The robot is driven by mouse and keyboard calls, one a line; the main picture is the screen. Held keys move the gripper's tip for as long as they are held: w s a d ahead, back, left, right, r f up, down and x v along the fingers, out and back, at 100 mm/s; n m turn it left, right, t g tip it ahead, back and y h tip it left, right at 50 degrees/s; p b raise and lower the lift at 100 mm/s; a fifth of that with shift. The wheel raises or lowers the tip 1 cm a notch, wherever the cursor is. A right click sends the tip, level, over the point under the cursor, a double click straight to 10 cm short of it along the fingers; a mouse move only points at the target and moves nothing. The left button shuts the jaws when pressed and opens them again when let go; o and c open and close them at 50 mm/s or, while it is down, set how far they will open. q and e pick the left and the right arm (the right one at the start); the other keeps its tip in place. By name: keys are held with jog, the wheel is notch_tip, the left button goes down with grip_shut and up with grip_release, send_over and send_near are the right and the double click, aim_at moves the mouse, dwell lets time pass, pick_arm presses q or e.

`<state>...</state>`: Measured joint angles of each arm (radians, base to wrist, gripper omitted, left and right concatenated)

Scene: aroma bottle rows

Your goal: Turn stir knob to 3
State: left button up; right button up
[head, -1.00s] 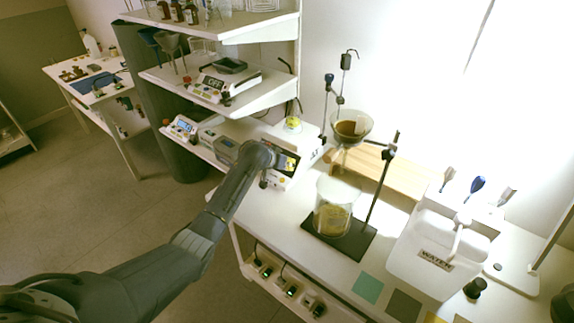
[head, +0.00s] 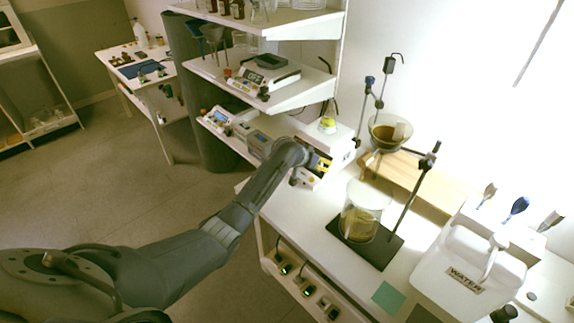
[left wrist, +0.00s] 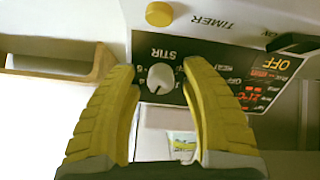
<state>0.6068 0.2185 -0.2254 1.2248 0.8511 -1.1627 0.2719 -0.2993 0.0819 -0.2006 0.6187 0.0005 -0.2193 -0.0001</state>
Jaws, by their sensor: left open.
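The stir knob (left wrist: 160,79) is a round whitish knob under the word STIR on the dark panel of a white stirrer device (head: 335,148). It shows in the left wrist view, upside down or tilted text around it, with small dial figures partly legible. My left gripper (left wrist: 165,80) has yellow ridged fingers, open, one on each side of the knob with a gap to it. In the head view my left gripper (head: 318,163) is at the device's front, and my arm hides the knob. My right gripper is not in view.
A yellow TIMER button (left wrist: 159,14) and a display reading OFF (left wrist: 275,62) are near the knob. A flask (head: 328,124) stands on the device. A ring stand with a beaker (head: 360,212) and a water jug (head: 468,262) stand to the right.

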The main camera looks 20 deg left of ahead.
pick_arm(q)
jog(key=shift+a, duration=0.1)
jog(key=m, duration=0.8)
jog(key=shift+y, duration=0.3)
jog(key=m, duration=0.7)
jog(key=shift+f+m+t, duration=0.1)
jog(key=shift+m+t, duration=0.2)
jog(key=v, duration=1.7)
jog(key=a+f+n+y, duration=0.1)
jog(key=a+f, duration=0.3)
jog(key=a, duration=0.3)
jog(key=s+a+f+n+y, duration=0.1)
jog(key=a+f+n+y, duration=0.1)
jog(key=a+f, duration=0.2)
jog(key=s+a+f+n+g+y, duration=0.1)
jog(key=a+f, duration=0.3)
jog(key=a, duration=0.6)
jog(key=shift+a+f+n+y, duration=0.2)
jog(key=shift+a+n+y, duration=0.15)
jog(key=shift+n+y, duration=0.15)
jog(key=shift+s+a+f, duration=0.15)
jog(key=shift+a+f, duration=0.05)
jog(key=shift+a, duration=0.2)
jog(key=shift+s+a+f, duration=0.15)
jog(key=shift+a+f, duration=0.05)
jog(key=shift+a, duration=0.2)
